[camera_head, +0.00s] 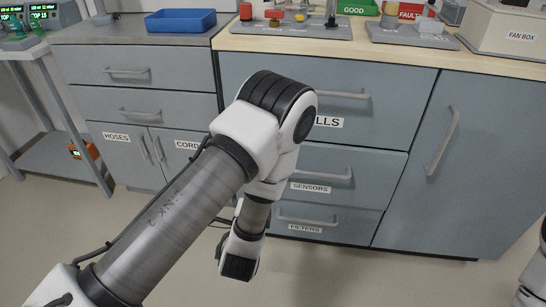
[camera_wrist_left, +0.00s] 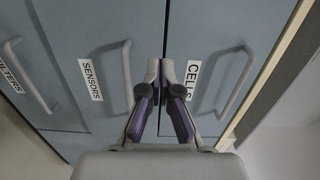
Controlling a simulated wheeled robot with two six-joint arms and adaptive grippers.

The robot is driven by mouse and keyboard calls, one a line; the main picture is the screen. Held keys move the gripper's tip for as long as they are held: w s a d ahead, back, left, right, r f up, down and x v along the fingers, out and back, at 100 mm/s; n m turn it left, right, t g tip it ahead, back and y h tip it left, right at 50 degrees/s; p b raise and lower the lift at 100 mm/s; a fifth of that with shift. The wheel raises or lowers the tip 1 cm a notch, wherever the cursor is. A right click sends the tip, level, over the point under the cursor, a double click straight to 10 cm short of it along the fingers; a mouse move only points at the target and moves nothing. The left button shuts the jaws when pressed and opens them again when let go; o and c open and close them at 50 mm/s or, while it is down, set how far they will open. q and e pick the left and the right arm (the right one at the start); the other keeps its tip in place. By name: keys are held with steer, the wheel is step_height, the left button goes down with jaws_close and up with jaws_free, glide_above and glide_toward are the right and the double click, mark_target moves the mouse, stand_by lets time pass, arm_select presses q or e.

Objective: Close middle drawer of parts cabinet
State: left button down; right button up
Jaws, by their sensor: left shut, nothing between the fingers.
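The grey-blue parts cabinet (camera_head: 394,170) has stacked drawers. The middle drawer (camera_head: 372,184), labelled SENSORS, sits between the CELLS drawer (camera_head: 395,110) above and the FILTERS drawer (camera_head: 352,228) below. Its front looks about flush with them; a small gap cannot be ruled out. My left arm covers the drawers' left parts in the head view, where its gripper fingers cannot be made out. In the left wrist view my left gripper (camera_wrist_left: 164,72) is shut and empty, its tips near the seam between the SENSORS front (camera_wrist_left: 105,40) and the CELLS front (camera_wrist_left: 215,35). Contact is unclear.
A tall cabinet door (camera_head: 450,165) stands right of the drawers. The HOSES and CORDS cabinet (camera_head: 125,100) is at left. The wooden worktop (camera_head: 330,45) carries trays and a fan box (camera_head: 510,28). The floor in front is open.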

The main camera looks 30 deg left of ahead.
arm_select(q)
steer(key=d+b+x, duration=0.2)
steer(key=b+x, duration=0.1)
steer(key=x, duration=1)
steer(key=shift+w+f+m+h+b, duration=0.3)
steer(key=shift+w+b, duration=0.1)
steer(key=shift+w, duration=0.25)
steer(key=shift+a, duration=0.15)
steer(key=shift+w+a+r+p, duration=0.15)
steer(key=shift+w+p, duration=0.05)
steer(key=shift+w, duration=0.3)
steer(key=shift+w+a+r+p, duration=0.15)
steer(key=shift+w+r, duration=0.05)
steer(key=shift+w, duration=0.3)
